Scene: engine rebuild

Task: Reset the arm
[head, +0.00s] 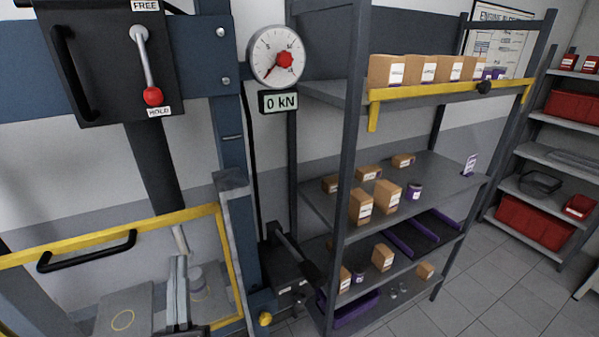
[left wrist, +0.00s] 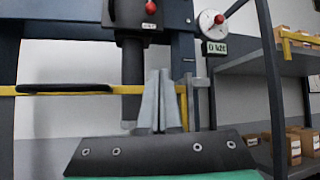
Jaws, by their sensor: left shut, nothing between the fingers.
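My left gripper (head: 178,262) is at the lower left of the head view, in front of the yellow-framed guard of a press. Its two grey fingers are together with nothing between them. In the left wrist view the same gripper (left wrist: 159,72) points at the press, fingers closed and empty. The press has a lever (head: 145,62) with a red knob, between a FREE label above and a HOLD label below; the knob is down by HOLD. A round gauge (head: 276,56) stands above a display (head: 278,102) reading 0 kN. My right gripper is not in view.
A yellow-framed guard (head: 120,237) with a black handle (head: 87,251) crosses the press front. A grey shelf rack (head: 437,172) with cardboard boxes (head: 386,197) stands to the right. Another rack with red bins (head: 535,222) is at far right. The tiled floor (head: 490,305) between them is clear.

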